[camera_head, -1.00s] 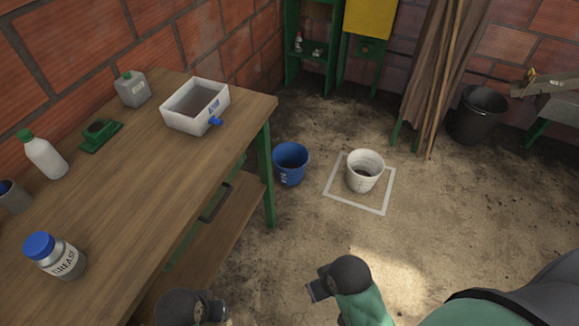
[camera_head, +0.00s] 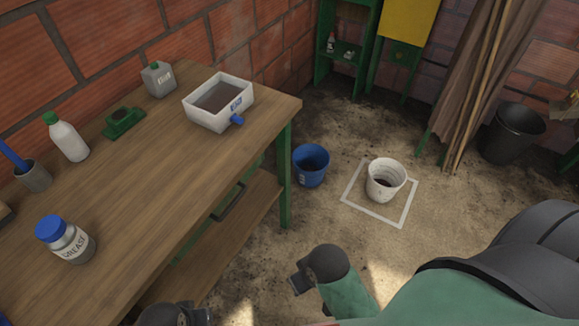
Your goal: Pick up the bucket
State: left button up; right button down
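A white bucket (camera_head: 385,179) stands upright on the dirt floor inside a pale square outline (camera_head: 371,214), with something dark at its bottom. A blue bucket (camera_head: 311,165) stands upright to its left, beside the table leg. At the bottom of the view is a dark, rounded end of one of my arms, with a green link behind it, well short of both buckets. Another dark part of mine shows at the bottom left edge. No gripper fingers show clearly enough to tell open from shut. Neither bucket is touched.
A wooden workbench (camera_head: 150,150) fills the left, carrying a white tray (camera_head: 218,102), a grease jar (camera_head: 65,240) and bottles. A black bin (camera_head: 512,134) and leaning poles (camera_head: 481,90) stand at the back right. Floor in front of the white bucket is clear.

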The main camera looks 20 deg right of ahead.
aim_at(310, 161)
jog(key=i+l+u, duration=0.15)
jog(key=l+u, duration=0.2)
jog(key=l, duration=0.85)
jog(key=l+u, duration=0.35)
jog(key=l, duration=2.35)
jog(key=k+l, duration=0.1)
jog(key=l, duration=1.5)
jog(key=i+u, duration=0.05)
